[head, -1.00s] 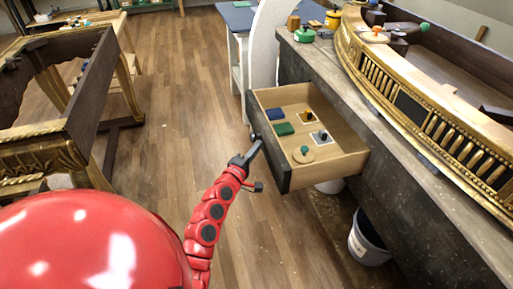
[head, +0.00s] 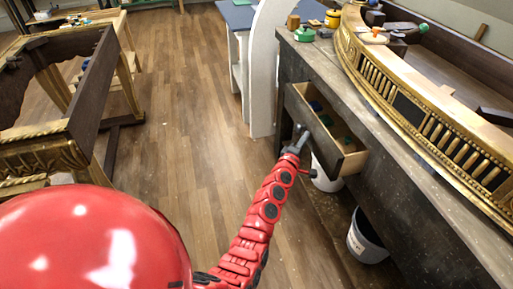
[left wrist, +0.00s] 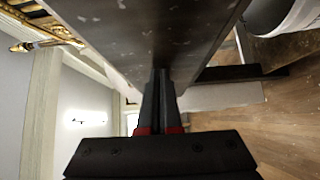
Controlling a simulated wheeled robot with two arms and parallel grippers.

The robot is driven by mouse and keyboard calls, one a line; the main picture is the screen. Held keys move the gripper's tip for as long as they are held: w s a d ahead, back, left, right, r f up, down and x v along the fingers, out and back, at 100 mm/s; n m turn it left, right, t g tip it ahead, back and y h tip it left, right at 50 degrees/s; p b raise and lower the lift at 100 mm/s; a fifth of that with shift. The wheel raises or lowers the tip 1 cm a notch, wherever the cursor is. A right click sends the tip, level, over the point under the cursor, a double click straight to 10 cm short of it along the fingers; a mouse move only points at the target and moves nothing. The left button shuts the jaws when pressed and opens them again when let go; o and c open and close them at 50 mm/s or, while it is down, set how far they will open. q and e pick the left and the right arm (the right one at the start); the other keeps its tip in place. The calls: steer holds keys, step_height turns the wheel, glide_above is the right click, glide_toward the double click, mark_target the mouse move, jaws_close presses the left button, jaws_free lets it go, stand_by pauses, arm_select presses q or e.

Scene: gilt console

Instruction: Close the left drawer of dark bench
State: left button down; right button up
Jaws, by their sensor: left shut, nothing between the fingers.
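The dark bench (head: 400,178) runs along the right side of the head view. Its left drawer (head: 350,160) is partly open, with a dark front panel and pale wooden sides. Blue and green items inside show only in part. My left gripper (head: 300,138) is shut and empty, with its fingertips at the outer face of the drawer front. In the left wrist view the shut fingers (left wrist: 161,85) point at a dark panel (left wrist: 150,25) and appear to be at or against it. My right gripper is not in view.
A gilt carved piece (head: 415,105) lies on the bench top. A grey bucket (head: 365,240) and a white container (head: 325,178) stand under the bench. A gilt dark frame (head: 60,110) stands at left. The wooden floor (head: 195,110) between is clear.

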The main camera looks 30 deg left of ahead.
arm_select(q)
steer(key=w+d+b, duration=0.1)
steer(key=w+d, duration=0.2)
steer(key=w, duration=0.1)
steer(key=w+d+b, duration=0.1)
steer(key=w+d, duration=0.3)
steer(key=shift+f, duration=0.1)
steer(key=shift+w+r+b, duration=0.15)
steer(key=shift+r+b, duration=0.15)
steer(key=shift+d, duration=0.15)
